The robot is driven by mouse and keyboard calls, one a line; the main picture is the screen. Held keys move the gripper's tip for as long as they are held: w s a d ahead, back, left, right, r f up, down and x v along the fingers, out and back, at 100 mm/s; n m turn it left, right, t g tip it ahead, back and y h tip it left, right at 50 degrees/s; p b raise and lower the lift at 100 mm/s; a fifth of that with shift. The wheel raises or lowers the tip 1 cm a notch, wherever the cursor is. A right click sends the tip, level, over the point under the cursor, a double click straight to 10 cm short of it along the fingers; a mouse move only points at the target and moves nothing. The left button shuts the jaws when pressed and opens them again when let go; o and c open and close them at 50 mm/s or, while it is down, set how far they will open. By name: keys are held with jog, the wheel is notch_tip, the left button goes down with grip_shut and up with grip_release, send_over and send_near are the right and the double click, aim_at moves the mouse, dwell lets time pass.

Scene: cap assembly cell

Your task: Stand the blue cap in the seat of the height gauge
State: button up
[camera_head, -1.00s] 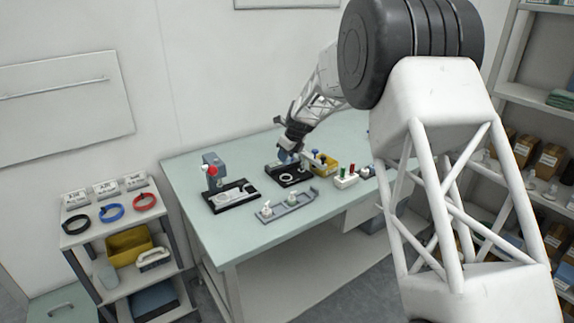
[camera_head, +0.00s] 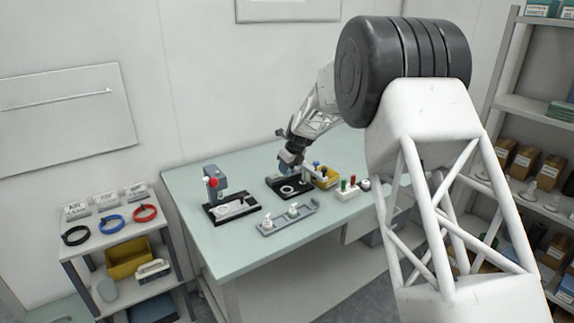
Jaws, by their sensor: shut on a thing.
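My gripper (camera_head: 289,166) is at the far side of the table, just above a black-based device with a pale ring (camera_head: 288,189) and a short post, which looks like the height gauge. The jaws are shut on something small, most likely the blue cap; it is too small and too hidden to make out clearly. Whether it touches the seat I cannot tell. A blue-topped knob (camera_head: 316,164) shows just right of the gripper.
A blue-grey press with a red knob (camera_head: 212,183) stands left on its own black base. A grey rail (camera_head: 287,219) with white parts lies in front. The table's front left is clear.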

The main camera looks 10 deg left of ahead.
aim_at(288, 175)
jog(key=shift+f, duration=2.75)
jog(key=shift+f, duration=0.7)
jog(key=o, duration=0.7)
jog(key=shift+r, duration=0.15)
jog(key=shift+r, duration=3.4)
